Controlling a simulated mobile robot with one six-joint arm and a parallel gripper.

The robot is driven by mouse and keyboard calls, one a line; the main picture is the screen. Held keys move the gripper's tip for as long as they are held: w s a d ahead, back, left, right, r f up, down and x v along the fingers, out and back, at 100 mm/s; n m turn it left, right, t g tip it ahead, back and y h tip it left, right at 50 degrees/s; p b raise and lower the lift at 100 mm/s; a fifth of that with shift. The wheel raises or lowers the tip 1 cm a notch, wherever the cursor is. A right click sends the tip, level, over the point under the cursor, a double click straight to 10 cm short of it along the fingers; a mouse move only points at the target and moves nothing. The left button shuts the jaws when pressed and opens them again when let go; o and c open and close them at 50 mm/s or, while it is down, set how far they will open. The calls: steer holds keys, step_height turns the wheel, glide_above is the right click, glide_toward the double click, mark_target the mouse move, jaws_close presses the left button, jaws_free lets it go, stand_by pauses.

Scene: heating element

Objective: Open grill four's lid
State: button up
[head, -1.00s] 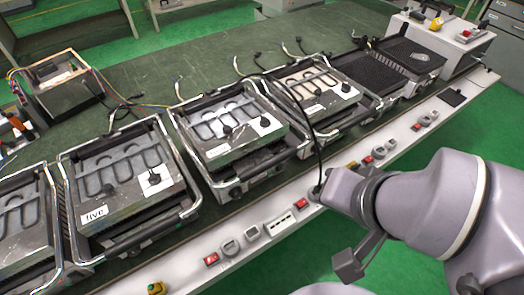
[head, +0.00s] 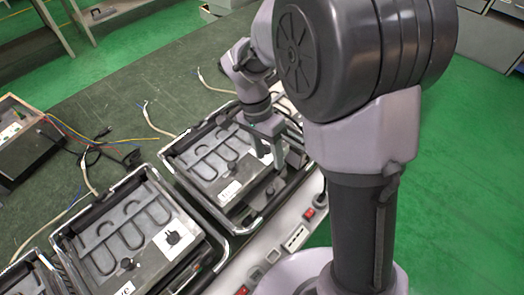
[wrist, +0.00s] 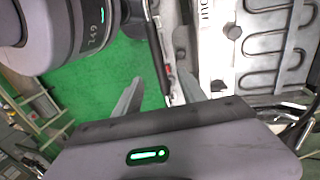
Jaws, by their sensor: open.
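The grill under my arm (head: 207,150) stands right of the grill with the partly cut-off "five" label (head: 125,290). Its lid lies flat and shut, with a looped heating element on top and a small white label (head: 231,190) too small to read in the head view. In the wrist view the lid (wrist: 262,70) shows at the right, with upside-down, cut-off lettering. My gripper (head: 271,157) points down at the lid's front right part. Its fingers (wrist: 156,88) are apart, with nothing visible between them. One finger is close to the lid's front edge; I cannot tell if they touch.
The "five" grill (head: 130,235) stands close on the left. A white strip with red switches (head: 308,213) runs along the bench's front. Loose cables (head: 90,165) lie behind the grills. Green floor (head: 470,190) is open at the right. My arm hides the right end of the bench.

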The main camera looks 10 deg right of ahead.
mark_target(280, 195)
steer(key=b+x, duration=0.2)
steer(key=x, duration=0.6)
steer(key=b+x, duration=0.3)
steer(key=x, duration=0.5)
steer(key=shift+s+d+f, duration=0.15)
steer(key=shift+s+d, duration=0.1)
steer(key=shift+s, duration=0.05)
steer(key=shift+c, duration=0.4)
jaws_close()
